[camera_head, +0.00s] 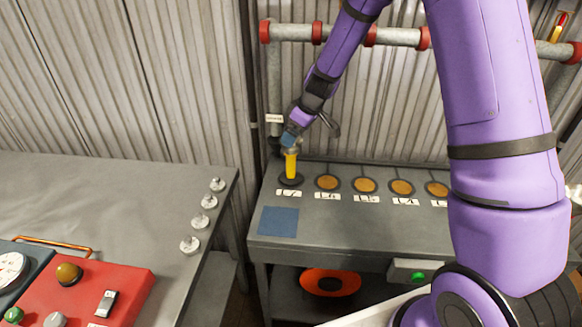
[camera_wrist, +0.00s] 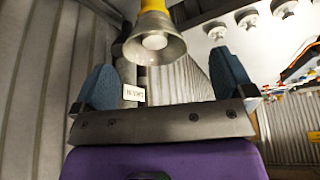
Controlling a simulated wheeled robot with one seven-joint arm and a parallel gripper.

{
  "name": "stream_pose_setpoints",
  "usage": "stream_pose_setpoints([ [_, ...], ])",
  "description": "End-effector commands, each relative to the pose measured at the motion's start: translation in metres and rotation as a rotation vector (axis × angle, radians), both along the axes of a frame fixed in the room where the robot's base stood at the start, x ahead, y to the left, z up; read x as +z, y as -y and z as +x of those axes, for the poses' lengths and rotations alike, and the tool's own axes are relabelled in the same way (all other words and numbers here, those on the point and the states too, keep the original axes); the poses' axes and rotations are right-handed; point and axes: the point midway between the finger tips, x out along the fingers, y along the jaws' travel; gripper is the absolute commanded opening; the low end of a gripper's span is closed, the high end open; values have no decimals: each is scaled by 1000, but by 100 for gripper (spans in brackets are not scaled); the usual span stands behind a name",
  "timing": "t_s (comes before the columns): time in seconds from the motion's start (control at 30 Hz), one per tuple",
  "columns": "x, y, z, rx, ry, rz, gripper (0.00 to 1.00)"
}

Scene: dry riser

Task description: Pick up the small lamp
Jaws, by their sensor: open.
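The small lamp (camera_head: 291,164) appears to be the yellow upright piece at the leftmost round place on the right bench. In the wrist view its flared metal head (camera_wrist: 155,42) with a yellow body shows at the top centre, between the two blue fingers. My gripper (camera_head: 292,138) is at the top of the lamp and partly hides its head. In the wrist view my gripper (camera_wrist: 163,65) is open, with gaps on both sides of the metal head and no visible contact.
The right bench (camera_head: 335,233) has several round orange-brown discs (camera_head: 365,185) with labels and a blue square (camera_head: 279,221). A pipe with red collars (camera_head: 400,37) runs behind. The left table (camera_head: 110,190) carries small metal knobs (camera_head: 203,222) and a red panel (camera_head: 100,290).

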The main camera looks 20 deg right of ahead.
Motion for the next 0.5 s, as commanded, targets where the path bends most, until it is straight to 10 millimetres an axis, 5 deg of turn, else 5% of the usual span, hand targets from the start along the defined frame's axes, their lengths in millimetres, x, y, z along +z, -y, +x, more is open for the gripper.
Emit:
stream_pose_setpoints([
  [0.5,-54,-14,23,-5,-7,2,100],
])
